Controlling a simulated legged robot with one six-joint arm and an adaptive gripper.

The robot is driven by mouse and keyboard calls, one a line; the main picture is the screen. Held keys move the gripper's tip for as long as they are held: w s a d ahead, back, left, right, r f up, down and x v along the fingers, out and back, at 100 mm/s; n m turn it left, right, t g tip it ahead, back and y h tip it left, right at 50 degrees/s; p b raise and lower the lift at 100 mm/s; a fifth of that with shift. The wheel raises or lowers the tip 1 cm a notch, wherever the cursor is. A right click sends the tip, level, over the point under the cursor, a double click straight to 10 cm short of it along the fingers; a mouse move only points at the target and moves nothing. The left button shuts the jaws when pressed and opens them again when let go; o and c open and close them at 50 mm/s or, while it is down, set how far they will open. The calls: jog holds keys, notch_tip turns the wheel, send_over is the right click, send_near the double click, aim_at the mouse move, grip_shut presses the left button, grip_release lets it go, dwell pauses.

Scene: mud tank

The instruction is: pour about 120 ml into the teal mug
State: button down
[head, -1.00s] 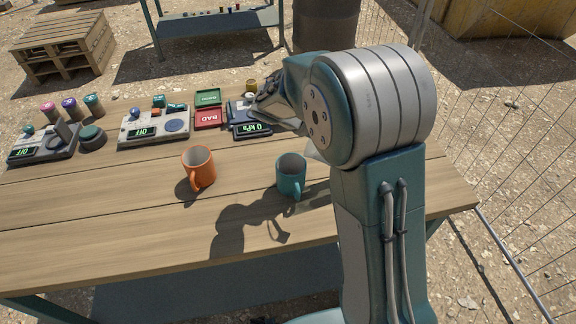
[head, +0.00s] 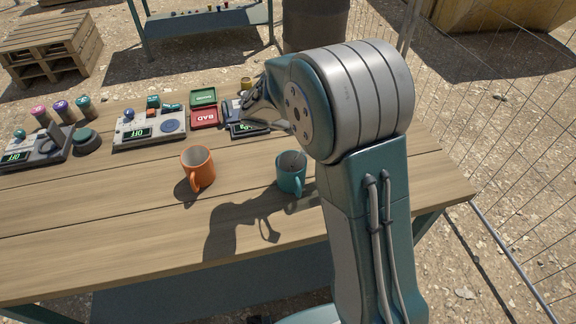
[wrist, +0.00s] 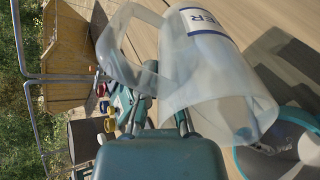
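The teal mug (head: 291,174) stands upright on the wooden table, just left of my arm, with its handle toward the front edge. Its rim and inside (wrist: 290,148) show at the lower right of the wrist view; how much liquid is in it I cannot tell. My gripper (wrist: 158,98) is shut on the handle side of a clear plastic jug (wrist: 205,65) with a white label ending in "ER". The jug is tilted, its mouth end close to the mug in the wrist view. The level inside the jug is unclear.
An orange mug (head: 198,168) stands left of the teal mug. Behind are a red "BAD" tray (head: 205,118), a green tray (head: 203,97), and boxes with displays, one (head: 150,130) reading OFF. The front of the table is clear. A wire fence (head: 500,150) stands at right.

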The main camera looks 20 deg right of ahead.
jog(key=shift+d+r, duration=0.1)
jog(key=shift+d, duration=0.1)
jog(key=shift+a+p, duration=0.15)
jog(key=shift+p, duration=0.15)
jog(key=shift+a+r+h+p, duration=0.25)
jog(key=shift+r+h+p, duration=0.25)
jog(key=shift+h, duration=0.4)
dwell(0.4)
